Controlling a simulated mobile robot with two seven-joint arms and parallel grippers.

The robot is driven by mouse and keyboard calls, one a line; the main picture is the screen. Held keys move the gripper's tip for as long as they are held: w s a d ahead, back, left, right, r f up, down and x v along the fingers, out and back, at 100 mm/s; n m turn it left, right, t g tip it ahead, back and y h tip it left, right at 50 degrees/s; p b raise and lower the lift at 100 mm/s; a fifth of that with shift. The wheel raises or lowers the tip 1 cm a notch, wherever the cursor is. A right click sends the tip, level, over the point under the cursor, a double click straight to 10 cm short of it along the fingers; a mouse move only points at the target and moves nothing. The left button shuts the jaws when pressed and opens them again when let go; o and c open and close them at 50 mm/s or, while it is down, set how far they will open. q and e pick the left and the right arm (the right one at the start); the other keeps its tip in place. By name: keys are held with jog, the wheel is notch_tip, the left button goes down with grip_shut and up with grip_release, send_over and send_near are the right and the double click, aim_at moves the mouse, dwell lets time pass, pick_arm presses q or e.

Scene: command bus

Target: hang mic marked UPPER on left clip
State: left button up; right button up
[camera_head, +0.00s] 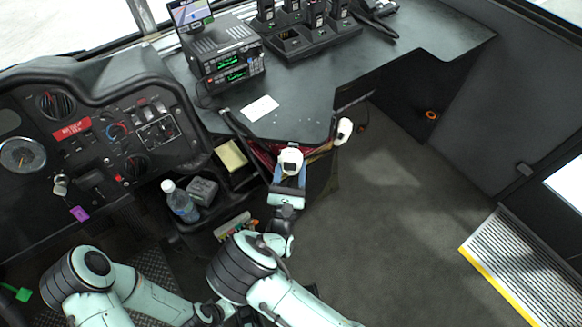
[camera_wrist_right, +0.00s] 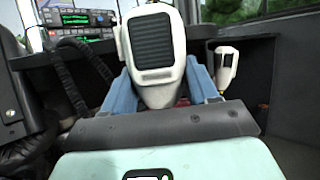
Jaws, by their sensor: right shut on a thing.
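My right gripper (camera_head: 289,183) is shut on a white hand mic (camera_head: 291,160) with a dark grille, just in front of the desk's front edge. In the right wrist view this mic (camera_wrist_right: 153,52) stands upright between the blue fingers (camera_wrist_right: 160,95). I cannot read any marking on it. A second white mic (camera_head: 344,130) is at the desk edge further right; it also shows in the right wrist view (camera_wrist_right: 226,68). No clip is clearly visible; the held mic may cover one. My left arm is low at the left, and its gripper is not in view.
Two stacked radios (camera_head: 228,62) with green displays stand on the dark desk (camera_head: 330,75). A white card (camera_head: 260,108) lies near its front edge. A bottle (camera_head: 180,202) and a grey box (camera_head: 203,190) sit left of my right gripper. The floor (camera_head: 400,210) at right is clear.

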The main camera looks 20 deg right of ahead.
aim_at(291, 176)
jog(key=shift+p, duration=0.3)
jog(key=shift+f, duration=0.2)
dwell(0.6)
jog(key=shift+f, duration=0.4)
jog(key=shift+f, duration=0.2)
jog(key=shift+f+b, duration=0.35)
jog(key=shift+f, duration=0.15)
dwell(0.5)
jog(key=shift+f, duration=0.35)
jog(key=shift+f, duration=0.35)
